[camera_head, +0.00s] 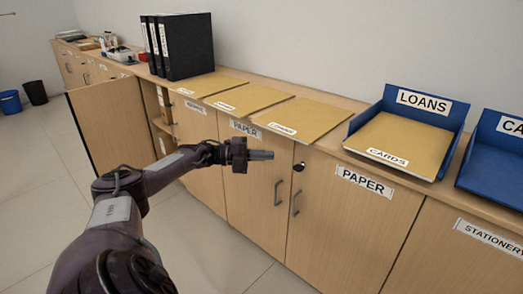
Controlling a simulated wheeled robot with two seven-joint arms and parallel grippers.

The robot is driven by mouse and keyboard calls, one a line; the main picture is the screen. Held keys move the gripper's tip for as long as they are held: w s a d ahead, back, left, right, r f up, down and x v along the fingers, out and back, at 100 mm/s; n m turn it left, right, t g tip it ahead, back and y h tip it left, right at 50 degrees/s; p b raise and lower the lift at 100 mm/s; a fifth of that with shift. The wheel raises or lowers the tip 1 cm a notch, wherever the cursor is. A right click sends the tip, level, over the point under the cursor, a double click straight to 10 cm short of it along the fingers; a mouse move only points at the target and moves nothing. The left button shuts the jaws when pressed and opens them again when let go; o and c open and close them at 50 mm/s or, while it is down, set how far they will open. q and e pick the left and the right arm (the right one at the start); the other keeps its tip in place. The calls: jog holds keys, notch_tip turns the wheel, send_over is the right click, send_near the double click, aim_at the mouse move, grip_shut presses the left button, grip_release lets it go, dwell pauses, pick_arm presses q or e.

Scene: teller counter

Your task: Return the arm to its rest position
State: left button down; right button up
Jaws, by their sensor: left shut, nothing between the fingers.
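My left arm comes in from the lower left and reaches forward. Its gripper (261,155) is shut and empty, in the air in front of the light wood cabinet doors, below the counter top. It points to the right, left of a small dark lock or key (299,167) on the cabinet; in this view they look apart. My right gripper is not in view.
On the counter lie several tan folders (303,118). A blue LOANS tray (447,143) holds a folder labelled CARDS (398,146); another blue tray (497,161) is at the right. Black binders (187,46) stand left.

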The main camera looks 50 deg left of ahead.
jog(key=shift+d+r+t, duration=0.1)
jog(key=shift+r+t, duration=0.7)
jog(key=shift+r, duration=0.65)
